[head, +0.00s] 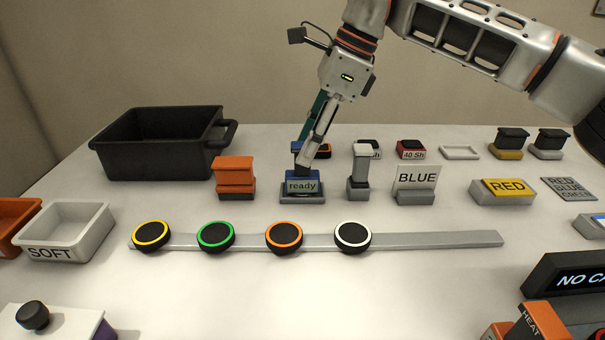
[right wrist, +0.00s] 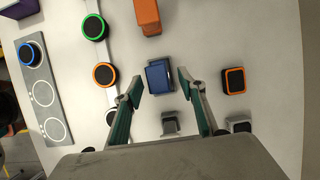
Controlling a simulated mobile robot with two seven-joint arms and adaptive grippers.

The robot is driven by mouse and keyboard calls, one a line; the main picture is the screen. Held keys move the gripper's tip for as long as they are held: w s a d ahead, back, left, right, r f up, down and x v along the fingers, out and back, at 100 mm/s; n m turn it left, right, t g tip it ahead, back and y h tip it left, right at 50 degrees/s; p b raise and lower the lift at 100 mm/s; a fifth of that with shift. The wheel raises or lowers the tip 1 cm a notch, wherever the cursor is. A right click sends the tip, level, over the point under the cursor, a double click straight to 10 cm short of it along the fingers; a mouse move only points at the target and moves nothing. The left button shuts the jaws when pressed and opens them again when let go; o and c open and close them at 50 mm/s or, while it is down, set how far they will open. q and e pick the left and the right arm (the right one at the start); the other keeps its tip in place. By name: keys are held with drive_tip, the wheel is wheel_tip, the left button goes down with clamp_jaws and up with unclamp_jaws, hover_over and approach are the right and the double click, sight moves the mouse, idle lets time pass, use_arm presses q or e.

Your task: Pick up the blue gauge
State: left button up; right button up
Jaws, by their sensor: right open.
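The blue gauge (head: 302,184) stands on a small grey base in the middle of the table, with a label reading "ready" on its front. In the right wrist view the blue gauge (right wrist: 159,76) lies between my fingertips, seen from above. The right gripper (right wrist: 158,83) is open, with one finger to each side of the gauge and a gap visible on both sides. My left gripper is not in view.
An orange block (head: 235,176) stands left of the gauge, and a grey post (head: 360,176) and the BLUE sign (head: 417,178) stand right. A grey strip (head: 430,240) with several ringed discs lies in front. A black bin (head: 160,150) is back left.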

sight(293, 173)
drive_tip(key=shift+s+a+f, duration=0.1)
drive_tip(key=shift+a+f, duration=0.25)
drive_tip(key=shift+f, duration=0.3)
drive_tip(key=b+x, duration=0.1)
drive_tip(key=x, duration=0.2)
drive_tip(key=shift+a+f, duration=0.15)
drive_tip(key=shift+f, duration=0.05)
drive_tip(key=shift+a+f+b, duration=0.3)
drive_tip(key=shift+f, duration=0.35)
drive_tip(key=shift+r, duration=0.1)
clamp_jaws()
wheel_tip(293, 173, up, 6)
drive_tip(key=shift+r+p, duration=0.25)
drive_tip(key=shift+p, duration=0.4)
use_arm(q)
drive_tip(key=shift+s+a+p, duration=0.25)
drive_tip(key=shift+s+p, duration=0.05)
drive_tip(key=shift+p, duration=0.8)
use_arm(e)
wheel_tip(293, 173, up, 14)
drive_tip(key=shift+f, duration=0.2)
